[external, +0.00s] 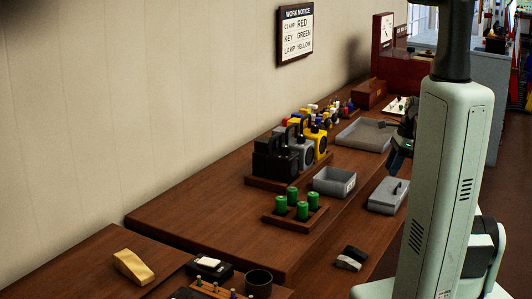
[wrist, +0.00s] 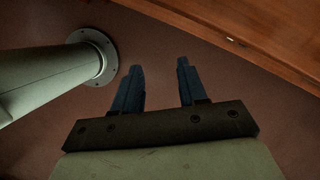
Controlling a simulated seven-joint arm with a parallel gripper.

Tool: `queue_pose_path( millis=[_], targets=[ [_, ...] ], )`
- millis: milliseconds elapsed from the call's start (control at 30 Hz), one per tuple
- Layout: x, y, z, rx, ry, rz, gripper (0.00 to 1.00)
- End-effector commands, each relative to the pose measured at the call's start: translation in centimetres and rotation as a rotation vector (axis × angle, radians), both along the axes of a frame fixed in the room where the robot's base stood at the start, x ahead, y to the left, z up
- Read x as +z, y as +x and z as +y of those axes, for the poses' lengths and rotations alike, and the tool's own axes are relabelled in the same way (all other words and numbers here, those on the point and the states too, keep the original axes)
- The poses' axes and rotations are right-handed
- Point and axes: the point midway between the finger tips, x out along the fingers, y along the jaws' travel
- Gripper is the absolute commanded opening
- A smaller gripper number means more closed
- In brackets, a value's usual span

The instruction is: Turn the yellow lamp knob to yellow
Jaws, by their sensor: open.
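The yellow lamp (external: 321,143) stands at the right end of a row with a grey lamp (external: 301,149) and a black lamp (external: 270,163) on a wooden base. Its knob is too small to make out, so its setting cannot be told. My gripper (external: 394,162) is to the right of the lamps, apart from them, partly behind my own arm. In the wrist view, my gripper (wrist: 160,66) is open and empty, its two dark blue fingers apart above the floor. No lamp shows there.
A notice (external: 297,35) on the wall reads LAMP YELLOW. Grey trays (external: 335,181), a rack with green cylinders (external: 277,220) and a lidded grey box (external: 388,197) stand near the lamps. The bench edge (wrist: 250,55) crosses the wrist view's upper right.

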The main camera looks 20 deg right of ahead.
Motion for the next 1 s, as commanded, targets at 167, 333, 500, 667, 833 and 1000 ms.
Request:
queue_pose_path(
  millis=[167,333,500,667,833,1000],
  targets=[
    [4.2,0.1,0.0,0.0,-0.001,-0.002,0.42],
    [6.7,0.1,0.0,0.001,0.0,-0.001,0.42],
    [8.8,0.1,0.0,0.001,0.0,-0.001,0.42],
    [10.5,0.1,0.0,0.0,0.0,-0.001,0.42],
    [10.1,0.9,1.2,0.002,0.037,-0.054,0.42],
    [9.4,2.5,3.2,-0.004,0.101,-0.143,0.42]
  ],
)
